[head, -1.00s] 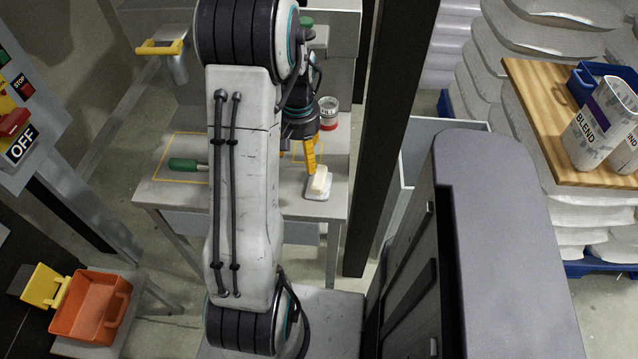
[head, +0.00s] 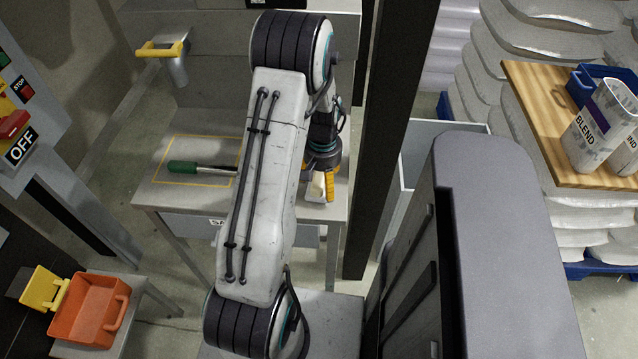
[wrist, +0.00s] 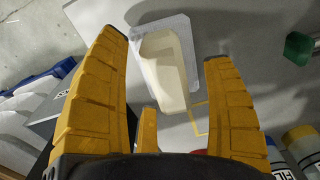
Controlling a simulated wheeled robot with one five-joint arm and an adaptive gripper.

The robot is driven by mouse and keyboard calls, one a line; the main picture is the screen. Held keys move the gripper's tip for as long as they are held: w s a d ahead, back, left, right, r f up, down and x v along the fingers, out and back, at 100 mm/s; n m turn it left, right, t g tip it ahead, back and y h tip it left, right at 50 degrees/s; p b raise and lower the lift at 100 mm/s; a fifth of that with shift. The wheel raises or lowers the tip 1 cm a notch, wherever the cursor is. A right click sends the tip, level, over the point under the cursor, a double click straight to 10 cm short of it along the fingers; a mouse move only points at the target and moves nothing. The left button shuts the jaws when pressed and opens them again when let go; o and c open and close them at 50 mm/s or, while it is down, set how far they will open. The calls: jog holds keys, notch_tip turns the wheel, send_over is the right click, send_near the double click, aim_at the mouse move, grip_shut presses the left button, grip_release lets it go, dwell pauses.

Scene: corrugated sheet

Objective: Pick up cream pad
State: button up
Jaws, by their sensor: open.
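The cream pad (wrist: 165,72) is a pale, rounded block lying on a grey plate (wrist: 181,27) on the table. In the wrist view it lies between and beyond the yellow fingers of my gripper (wrist: 165,85), which are spread apart and do not visibly touch it. In the head view my gripper (head: 318,187) is over the right part of the table, above the pad. There the pad (head: 317,186) shows only in part, behind a finger.
A green-handled tool (head: 188,167) lies on the table (head: 160,195) inside a yellow outline. A dark post (head: 385,140) stands close to the right of my gripper. An orange bin (head: 90,309) is at the lower left. In the wrist view, cans stand at the lower right.

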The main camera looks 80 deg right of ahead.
aim_at(322, 178)
jog(key=shift+f, duration=0.2)
jog(key=c, duration=1.3)
jog(key=shift+r, duration=0.1)
notch_tip(322, 178, up, 10)
jog(key=shift+f, duration=0.1)
